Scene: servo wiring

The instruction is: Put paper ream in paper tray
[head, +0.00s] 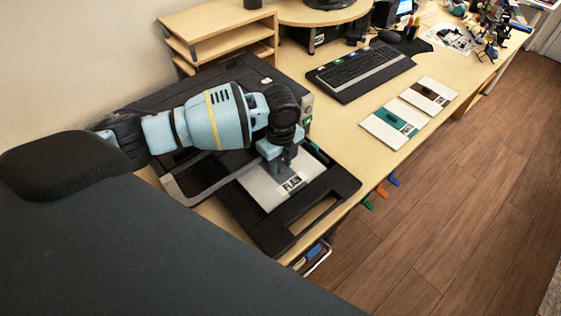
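The ream looks flat within the tray's frame. My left gripper (281,164) points down right over the ream's far part and hides some of it. I cannot tell whether its fingertips touch or grip the ream. My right gripper is not in view.
Two flat white packs, one with a teal band (393,122) and one with a brown band (430,93), lie right of the printer. A keyboard (360,72) lies behind them. A wooden shelf unit (215,40) stands at the back. The desk's front edge is close to the tray.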

